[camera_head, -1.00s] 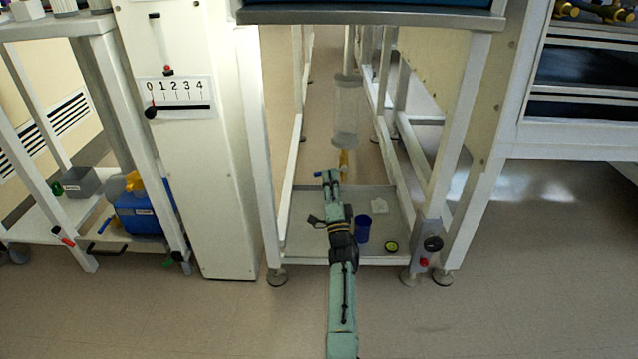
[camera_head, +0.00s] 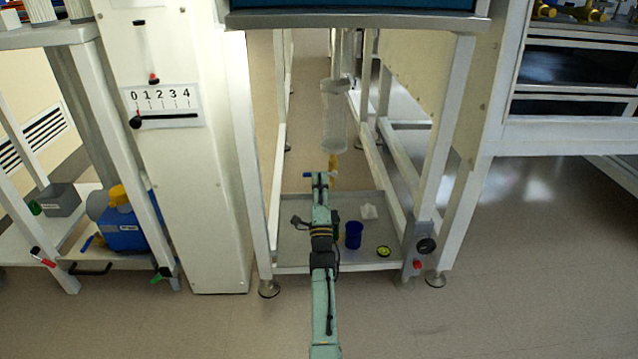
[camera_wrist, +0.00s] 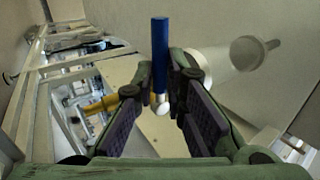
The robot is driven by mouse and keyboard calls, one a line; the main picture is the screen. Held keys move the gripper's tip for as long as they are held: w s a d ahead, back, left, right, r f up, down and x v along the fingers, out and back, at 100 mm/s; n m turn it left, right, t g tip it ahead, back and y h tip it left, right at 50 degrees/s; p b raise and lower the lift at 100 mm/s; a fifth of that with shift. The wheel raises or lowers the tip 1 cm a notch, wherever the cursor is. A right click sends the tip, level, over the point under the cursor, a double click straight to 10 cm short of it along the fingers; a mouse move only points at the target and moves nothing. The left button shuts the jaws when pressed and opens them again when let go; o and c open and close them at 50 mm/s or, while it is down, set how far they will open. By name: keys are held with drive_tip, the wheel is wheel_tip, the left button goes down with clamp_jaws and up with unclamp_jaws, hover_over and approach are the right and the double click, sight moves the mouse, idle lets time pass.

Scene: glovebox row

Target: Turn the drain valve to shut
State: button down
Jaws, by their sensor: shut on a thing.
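The drain valve hangs under the clear cylinder (camera_head: 334,118) below the bench. Its yellow body (camera_head: 333,164) is partly hidden by my arm in the head view and shows left of my fingers in the wrist view (camera_wrist: 100,104). Its blue handle (camera_head: 308,174) sticks out left of my gripper (camera_head: 321,178). In the wrist view the blue handle (camera_wrist: 160,50) runs between my fingertips (camera_wrist: 157,82), with a white rounded end (camera_wrist: 162,108) below. My gripper is shut on the handle. How far the valve is turned is hard to tell.
Bench legs (camera_head: 262,180) stand either side of my arm. A blue jug (camera_head: 125,230) stands left.

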drive_tip(key=c, duration=1.6)
unclamp_jaws()
drive_tip(key=shift+c, duration=0.2)
